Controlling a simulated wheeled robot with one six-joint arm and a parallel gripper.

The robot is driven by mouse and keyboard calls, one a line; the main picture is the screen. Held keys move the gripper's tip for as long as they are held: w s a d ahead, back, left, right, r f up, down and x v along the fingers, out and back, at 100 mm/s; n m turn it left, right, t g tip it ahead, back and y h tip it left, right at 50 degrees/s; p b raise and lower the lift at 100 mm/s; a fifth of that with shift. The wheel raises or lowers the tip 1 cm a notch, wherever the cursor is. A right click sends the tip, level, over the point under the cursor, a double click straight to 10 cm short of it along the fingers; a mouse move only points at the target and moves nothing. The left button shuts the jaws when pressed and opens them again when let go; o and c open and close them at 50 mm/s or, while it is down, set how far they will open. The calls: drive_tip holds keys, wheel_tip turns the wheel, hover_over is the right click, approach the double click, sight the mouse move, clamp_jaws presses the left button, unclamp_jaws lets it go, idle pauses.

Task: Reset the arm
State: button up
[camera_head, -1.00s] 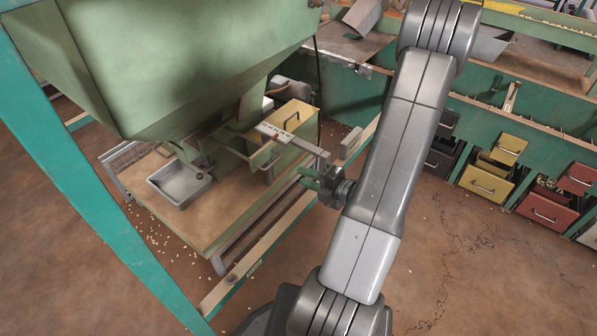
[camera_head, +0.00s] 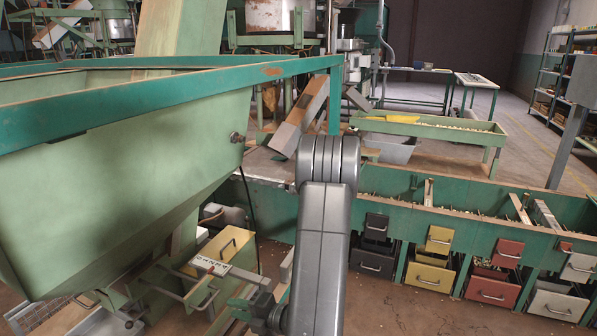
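My arm (camera_head: 322,225) rises through the lower middle of the head view as a grey jointed column. My gripper (camera_head: 243,304) is low in the picture, left of the arm. Its small greenish fingers point left, and the gap between them is too small to read. It is near the yellow box (camera_head: 226,250) and the lettered bar beneath the big green hopper (camera_head: 120,170). Nothing can be made out in its grasp.
A green bench with drawers, such as a red drawer (camera_head: 493,287), runs along the right. A metal pan (camera_head: 390,148) and a long green trough (camera_head: 440,130) stand behind. Bare floor (camera_head: 385,312) lies right of my arm.

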sight(210, 302)
drive_tip(key=b+x, duration=0.2)
drive_tip(key=x, duration=0.8)
drive_tip(key=shift+a+b, duration=0.2)
drive_tip(key=shift+b, duration=0.15)
